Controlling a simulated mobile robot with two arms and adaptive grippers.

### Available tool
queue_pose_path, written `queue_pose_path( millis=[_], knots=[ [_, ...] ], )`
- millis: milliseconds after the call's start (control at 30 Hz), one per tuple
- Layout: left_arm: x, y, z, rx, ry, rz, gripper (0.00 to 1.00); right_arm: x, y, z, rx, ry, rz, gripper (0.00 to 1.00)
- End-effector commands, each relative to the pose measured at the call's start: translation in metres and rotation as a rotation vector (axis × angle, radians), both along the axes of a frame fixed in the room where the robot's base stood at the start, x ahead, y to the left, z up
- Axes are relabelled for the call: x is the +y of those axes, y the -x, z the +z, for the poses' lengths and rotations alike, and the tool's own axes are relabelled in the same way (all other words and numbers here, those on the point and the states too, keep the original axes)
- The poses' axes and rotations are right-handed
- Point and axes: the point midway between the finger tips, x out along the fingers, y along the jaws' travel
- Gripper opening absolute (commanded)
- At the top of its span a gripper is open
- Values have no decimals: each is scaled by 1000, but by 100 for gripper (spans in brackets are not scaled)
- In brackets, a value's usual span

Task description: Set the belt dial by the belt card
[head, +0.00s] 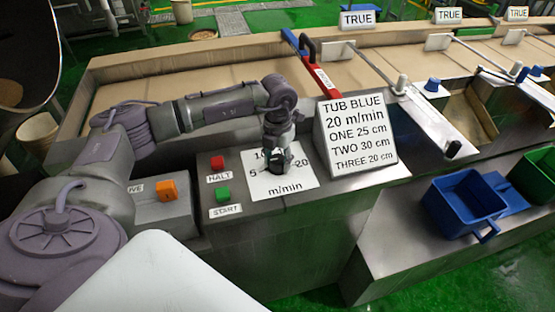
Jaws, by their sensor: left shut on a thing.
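The belt card (356,132) stands tilted just right of the dial. It reads TUB BLUE, 20 m/min, ONE 25 cm, TWO 30 cm, THREE 20 cm. My right gripper is not in view.
A red HALT button (217,163) and a green START button (223,193) sit left of the dial. An orange switch (167,190) is farther left. The tan belt (190,65) runs behind, with a red-handled gate (318,70) across it.

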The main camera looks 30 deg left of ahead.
Motion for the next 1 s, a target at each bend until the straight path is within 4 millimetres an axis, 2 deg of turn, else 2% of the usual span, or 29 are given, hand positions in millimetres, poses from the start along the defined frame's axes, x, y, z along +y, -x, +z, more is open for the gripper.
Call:
queue_pose_path(
  millis=[267,1000],
  knots=[
    [0,-1,-3,-2,0,-134,13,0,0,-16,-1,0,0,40],
    [1,-1,-3,-4,-1,-820,13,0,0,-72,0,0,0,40]
  ],
)
